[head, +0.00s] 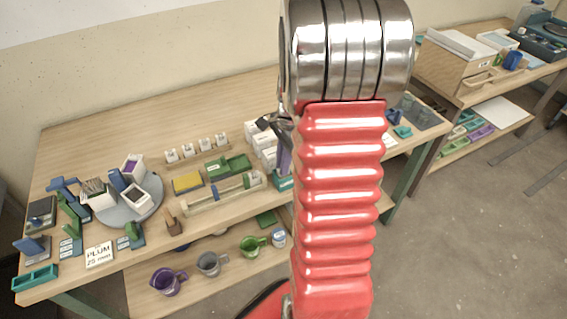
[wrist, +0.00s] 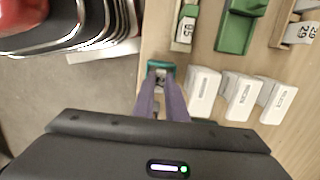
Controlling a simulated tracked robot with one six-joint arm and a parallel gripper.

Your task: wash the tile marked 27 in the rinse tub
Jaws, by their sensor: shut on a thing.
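In the head view my gripper (head: 284,165) hangs over the table's right part, left of my red arm. In the wrist view my gripper (wrist: 161,88) has its purple fingers closed together at a small teal piece (wrist: 160,65) with a dark grey middle, beside white boxes. I cannot tell whether the piece rests on the table. White numbered tiles (head: 196,149) stand in a wooden rack at the back; their numbers are too small to read there. In the wrist view one tile (wrist: 303,31) reads 29. I cannot make out a 27.
White boxes (wrist: 240,94) stand close right of my gripper. A green block (head: 228,165), a yellow sponge-like block (head: 187,182) and a grey turntable (head: 143,213) with containers fill the table's left. Jugs (head: 168,281) stand on the lower shelf. Floor at right is clear.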

